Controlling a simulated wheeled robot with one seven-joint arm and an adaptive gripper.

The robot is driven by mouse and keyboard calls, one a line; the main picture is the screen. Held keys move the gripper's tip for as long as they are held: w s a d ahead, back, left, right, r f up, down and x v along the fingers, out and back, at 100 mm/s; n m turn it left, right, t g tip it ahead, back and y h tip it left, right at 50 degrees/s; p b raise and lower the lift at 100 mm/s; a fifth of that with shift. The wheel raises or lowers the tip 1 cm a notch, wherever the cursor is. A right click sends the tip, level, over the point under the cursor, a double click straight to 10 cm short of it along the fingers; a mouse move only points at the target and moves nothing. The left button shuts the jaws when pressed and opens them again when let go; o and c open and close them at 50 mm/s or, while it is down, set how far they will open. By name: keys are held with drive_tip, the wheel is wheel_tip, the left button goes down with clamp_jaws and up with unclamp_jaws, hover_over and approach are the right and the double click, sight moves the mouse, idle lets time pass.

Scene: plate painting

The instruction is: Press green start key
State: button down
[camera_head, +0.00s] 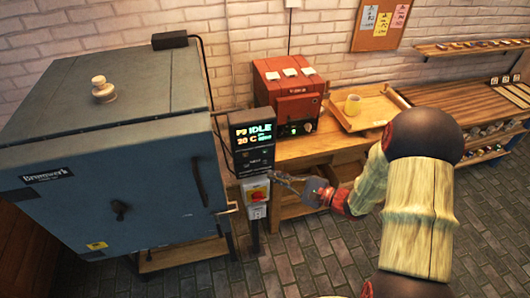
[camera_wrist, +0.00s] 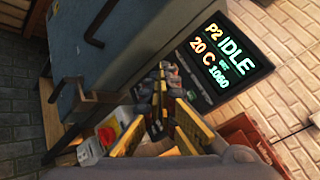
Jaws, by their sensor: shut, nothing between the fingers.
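The kiln controller (camera_head: 253,150) stands on a post at the kiln's right front corner. Its lit display (camera_head: 254,132) reads IDLE and 20 C. In the wrist view the display (camera_wrist: 222,55) reads P2 IDLE, 20 C, 1060. Dark keypad rows sit below the screen. My gripper also shows in the wrist view (camera_wrist: 158,82).
A red switch on a yellow plate (camera_head: 256,194) sits just below the controller. The blue-grey kiln (camera_head: 110,150) fills the left.

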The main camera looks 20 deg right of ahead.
drive_tip(key=w+b, duration=0.1)
drive_tip(key=w, duration=0.7)
drive_tip(key=shift+w, duration=0.2)
idle(1.3)
drive_tip(key=shift+w+b, duration=0.25)
drive_tip(key=shift+b, duration=0.1)
drive_tip(key=shift+w, duration=0.4)
idle(0.5)
drive_tip(key=shift+s, duration=0.2)
drive_tip(key=shift+s+b, duration=0.3)
drive_tip(key=shift+s, duration=0.35)
drive_tip(key=shift+s, duration=2.5)
